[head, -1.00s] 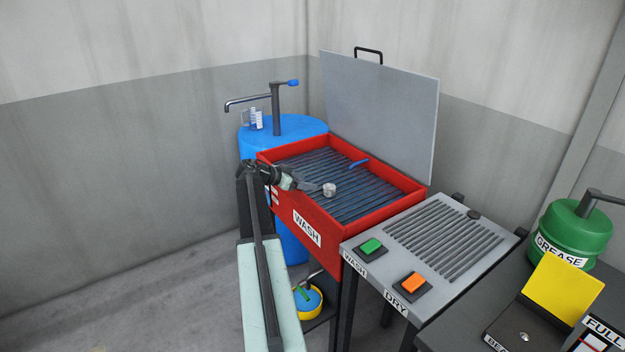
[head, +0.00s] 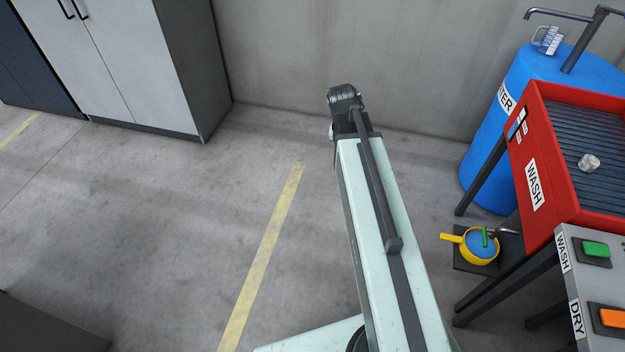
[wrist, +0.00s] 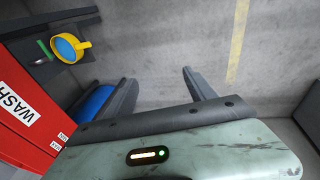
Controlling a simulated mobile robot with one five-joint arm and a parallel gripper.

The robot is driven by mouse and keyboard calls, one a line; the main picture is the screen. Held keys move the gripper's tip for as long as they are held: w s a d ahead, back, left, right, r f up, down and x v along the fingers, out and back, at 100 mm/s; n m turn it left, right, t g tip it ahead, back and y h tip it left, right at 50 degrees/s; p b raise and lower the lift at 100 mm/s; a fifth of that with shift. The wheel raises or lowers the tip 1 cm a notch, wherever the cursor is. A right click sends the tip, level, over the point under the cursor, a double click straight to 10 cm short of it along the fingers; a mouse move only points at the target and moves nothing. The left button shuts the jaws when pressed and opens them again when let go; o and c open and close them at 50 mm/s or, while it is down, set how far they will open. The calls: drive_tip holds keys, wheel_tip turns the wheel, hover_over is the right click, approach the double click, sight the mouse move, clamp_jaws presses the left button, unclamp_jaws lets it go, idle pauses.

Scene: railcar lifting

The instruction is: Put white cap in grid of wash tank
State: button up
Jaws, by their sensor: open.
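The white cap (head: 589,162) rests on the slatted grid (head: 603,128) inside the red wash tank (head: 565,190), at the right of the head view. My arm reaches across the middle of the head view, over open floor and left of the tank. My gripper's fingers are hidden behind my arm in the head view. In the wrist view my gripper (wrist: 160,95) is open, its two fingers apart with nothing between them. The red tank wall (wrist: 25,130) with its WASH label shows at the left of the wrist view.
A blue water barrel (head: 520,110) stands behind the tank. A yellow pan (head: 478,246) sits on a low shelf, with a green stick in it. WASH and DRY buttons (head: 595,250) are at the lower right. The floor (head: 200,220) at the left is clear, up to the cabinets (head: 120,60).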

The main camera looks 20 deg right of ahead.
drive_tip(key=s+a+n+y, duration=0.1)
drive_tip(key=s+a+n, duration=0.1)
drive_tip(key=a, duration=0.7)
drive_tip(key=s+a+n+y, duration=0.2)
drive_tip(key=a+n, duration=0.2)
drive_tip(key=a, duration=0.4)
drive_tip(key=shift+s+a+f, duration=0.35)
drive_tip(key=shift+a, duration=0.05)
